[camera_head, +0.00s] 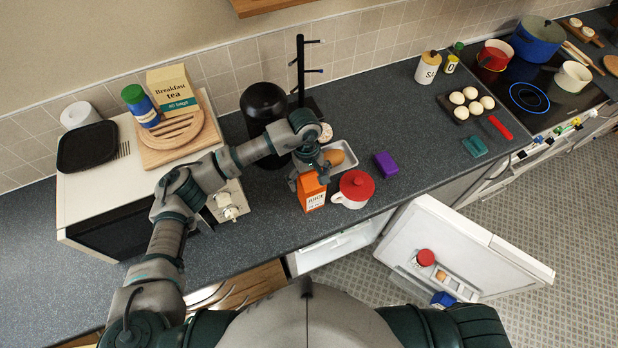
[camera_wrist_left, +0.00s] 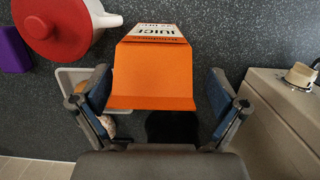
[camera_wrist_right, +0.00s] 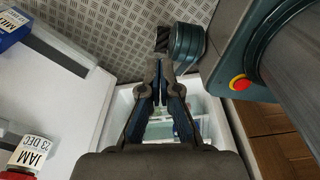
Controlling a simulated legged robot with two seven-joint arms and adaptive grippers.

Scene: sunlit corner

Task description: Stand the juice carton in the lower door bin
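The orange juice carton (camera_head: 311,193) stands upright on the dark counter, and its top and front show in the left wrist view (camera_wrist_left: 153,85). My left gripper (camera_head: 307,170) is over the carton's top, open, with one finger at each side and small gaps visible. My right gripper (camera_wrist_right: 158,75) is shut and empty, pointing down over the open fridge; it is hidden in the head view. The fridge door (camera_head: 450,240) is open. Its door bin (camera_head: 408,284) partly shows, with a red-lidded jam jar (camera_head: 425,257) and blue milk carton (camera_head: 443,299); the bin levels are hard to tell apart.
A white mug with red lid (camera_head: 354,189) stands close beside the carton. A tray with bread (camera_head: 340,157), a purple box (camera_head: 385,164) and a black coffee machine (camera_head: 264,108) are nearby. A microwave (camera_head: 130,190) stands at left.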

